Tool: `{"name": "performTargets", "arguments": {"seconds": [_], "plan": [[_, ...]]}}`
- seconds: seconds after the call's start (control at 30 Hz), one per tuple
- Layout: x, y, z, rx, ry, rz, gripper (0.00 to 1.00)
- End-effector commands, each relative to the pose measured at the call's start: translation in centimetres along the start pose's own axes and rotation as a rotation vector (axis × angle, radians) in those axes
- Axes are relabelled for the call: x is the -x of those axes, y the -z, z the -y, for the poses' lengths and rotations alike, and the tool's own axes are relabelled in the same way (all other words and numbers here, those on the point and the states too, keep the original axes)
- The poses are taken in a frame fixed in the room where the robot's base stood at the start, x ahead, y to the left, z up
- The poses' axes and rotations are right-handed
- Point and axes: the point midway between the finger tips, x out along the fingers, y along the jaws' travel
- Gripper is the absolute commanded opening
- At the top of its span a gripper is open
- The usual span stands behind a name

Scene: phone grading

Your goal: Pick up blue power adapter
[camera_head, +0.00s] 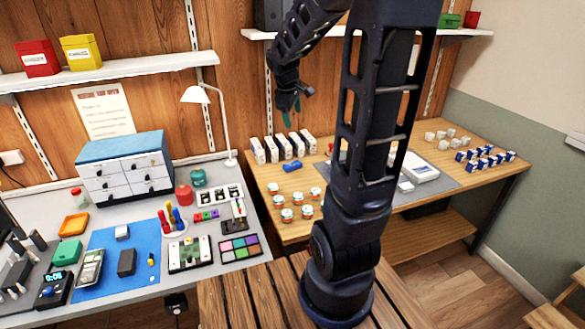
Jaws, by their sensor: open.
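Several small blue-and-white blocks (486,157), which may be the blue power adapters, stand in rows at the right end of the wooden table. My gripper (291,103) is open, pointing down, high in front of the wood wall and above the left part of the table. It appears empty and apart from all these objects. My arm hides the middle of the table.
The wooden table (448,205) also holds several white cubes (440,136), upright boxes (272,150), small round jars (286,214) and a white device (416,167) on a grey mat. A cluttered grey workbench (140,300) with a lamp (217,120) stands left. A shelf (462,33) runs above.

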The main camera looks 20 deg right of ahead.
Motion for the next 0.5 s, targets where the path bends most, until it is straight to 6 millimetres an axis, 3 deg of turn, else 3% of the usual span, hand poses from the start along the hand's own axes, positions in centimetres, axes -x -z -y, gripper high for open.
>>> {"name": "performTargets", "arguments": {"seconds": [0.5], "plan": [[-12.2,7.2,-6.0,0.481,0.017,0.111,0.67]]}}
